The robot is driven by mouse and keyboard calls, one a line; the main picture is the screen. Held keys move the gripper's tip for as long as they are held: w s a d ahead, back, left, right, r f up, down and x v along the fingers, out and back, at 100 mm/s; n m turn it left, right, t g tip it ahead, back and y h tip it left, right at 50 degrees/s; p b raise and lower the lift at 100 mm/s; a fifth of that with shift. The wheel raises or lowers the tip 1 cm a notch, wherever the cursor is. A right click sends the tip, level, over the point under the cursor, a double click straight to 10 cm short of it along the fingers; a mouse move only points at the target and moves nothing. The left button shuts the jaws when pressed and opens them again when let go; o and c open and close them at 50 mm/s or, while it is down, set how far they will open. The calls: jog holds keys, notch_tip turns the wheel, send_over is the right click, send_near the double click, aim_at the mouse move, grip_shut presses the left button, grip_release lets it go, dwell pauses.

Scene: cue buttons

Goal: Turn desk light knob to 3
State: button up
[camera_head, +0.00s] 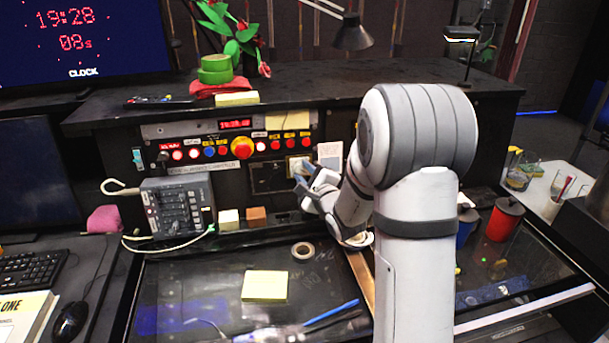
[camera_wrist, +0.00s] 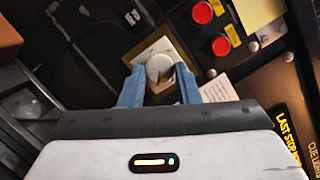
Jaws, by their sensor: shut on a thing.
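The desk light knob (camera_wrist: 159,67) is a round, pale grey-white dial on a cream square plate (camera_wrist: 147,50), seen in the wrist view. My gripper (camera_wrist: 159,84) has its two blue fingers on either side of the knob and is shut on it. In the head view my gripper (camera_head: 302,172) reaches the panel's right part, and the cream plate (camera_head: 300,160) shows just behind the fingers. The knob itself is mostly hidden there by the gripper. The number that the knob points to cannot be read.
Red buttons (camera_wrist: 203,13) sit close to the knob plate, and a white printed card (camera_head: 330,154) is beside it. A grey control box (camera_head: 178,206) stands at the panel's left. A tape roll (camera_head: 305,251) and yellow notes (camera_head: 265,285) lie on the desk below.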

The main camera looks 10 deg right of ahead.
jog(key=n, duration=0.3)
jog(key=shift+g+b, duration=0.35)
jog(key=shift+g, duration=0.05)
jog(key=n, duration=0.3)
jog(key=shift+r+n+g, duration=0.25)
jog(key=shift+n+g, duration=0.05)
jog(key=shift+g, duration=0.1)
jog(key=n+g, duration=0.1)
jog(key=n, duration=0.3)
jog(key=shift+r, duration=0.15)
jog(key=n, duration=0.2)
jog(key=shift+n+g+h, duration=0.3)
jog(key=shift+h, duration=0.1)
jog(key=n+b, duration=0.1)
jog(key=n+h+b, duration=0.1)
jog(key=n+b, duration=0.1)
jog(key=shift+w+a+n+g, duration=0.1)
jog(key=shift+a+n+g, duration=0.05)
jog(key=shift+n+g, duration=0.15)
jog(key=shift+a+n+h+b, duration=0.1)
jog(key=shift+n+h+b, duration=0.4)
jog(key=shift+n+b, duration=0.75)
jog(key=o, duration=1)
jog(key=shift+r, duration=0.15)
jog(key=shift+c, duration=0.2)
